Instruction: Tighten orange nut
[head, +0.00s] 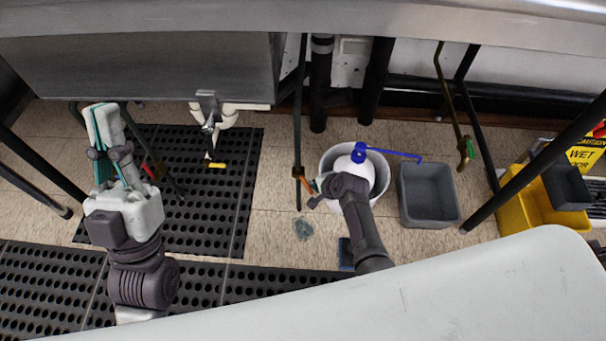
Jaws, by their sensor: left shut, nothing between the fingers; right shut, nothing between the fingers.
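A small orange band, which looks like the orange nut (298,172), sits on a thin dark upright leg below the steel counter. A second red-orange band (148,171) is on a slanted dark leg at the left, just right of my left gripper. I cannot tell which one is the nut. My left gripper (102,115) points up and away under the sink, shut and empty. My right gripper (316,187) is shut and empty, close to the right of the upright leg's orange band. Its wrist hides part of the white bucket; I cannot tell whether its tips touch the leg.
A white bucket (328,160) holds a white jug (352,174) with a blue cap. A grey bin (428,195) and yellow mop bucket (527,211) stand at the right. A yellow-handled valve (216,165) hangs under the sink. Black mats (240,228) cover the left floor.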

